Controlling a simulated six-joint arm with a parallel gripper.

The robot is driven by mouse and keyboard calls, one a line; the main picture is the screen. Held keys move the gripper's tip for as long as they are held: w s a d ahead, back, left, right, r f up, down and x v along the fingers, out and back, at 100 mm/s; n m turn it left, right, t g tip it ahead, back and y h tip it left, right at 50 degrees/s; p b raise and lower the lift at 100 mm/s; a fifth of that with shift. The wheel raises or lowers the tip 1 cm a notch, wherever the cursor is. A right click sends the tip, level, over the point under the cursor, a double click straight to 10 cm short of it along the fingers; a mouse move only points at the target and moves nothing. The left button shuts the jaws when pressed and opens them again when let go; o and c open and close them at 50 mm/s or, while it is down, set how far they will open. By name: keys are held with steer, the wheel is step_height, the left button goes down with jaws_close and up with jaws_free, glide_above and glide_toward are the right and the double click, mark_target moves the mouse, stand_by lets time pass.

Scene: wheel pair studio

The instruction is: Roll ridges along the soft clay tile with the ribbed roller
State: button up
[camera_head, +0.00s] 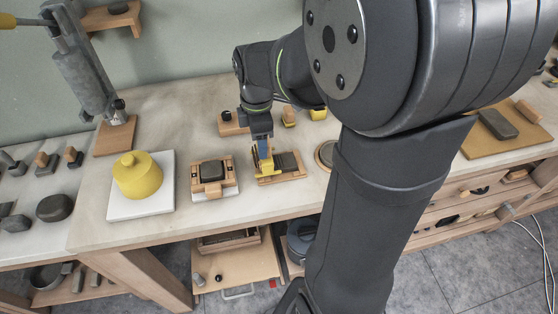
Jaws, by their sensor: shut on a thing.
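My gripper (263,147) points down over a wooden board (296,177) at the middle of the bench. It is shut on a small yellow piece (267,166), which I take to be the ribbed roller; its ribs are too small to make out. A dark grey slab (289,161), apparently the soft clay tile, lies on the board just right of the yellow piece. Whether the two touch is unclear. The fingers and the arm hide part of the board's left end.
Left of the board stands a wooden frame with a dark block (212,171). Further left, a yellow lidded pot (137,177) sits on a white slab (166,200). A wooden block (233,124) and small yellow items stand behind. My arm covers the bench's right-middle.

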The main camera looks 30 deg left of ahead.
stand_by(0.3)
steer(key=shift+w+d, duration=1.6)
steer(key=shift+w+d, duration=1.1)
steer(key=shift+r, duration=0.2)
steer(key=shift+r, duration=0.85)
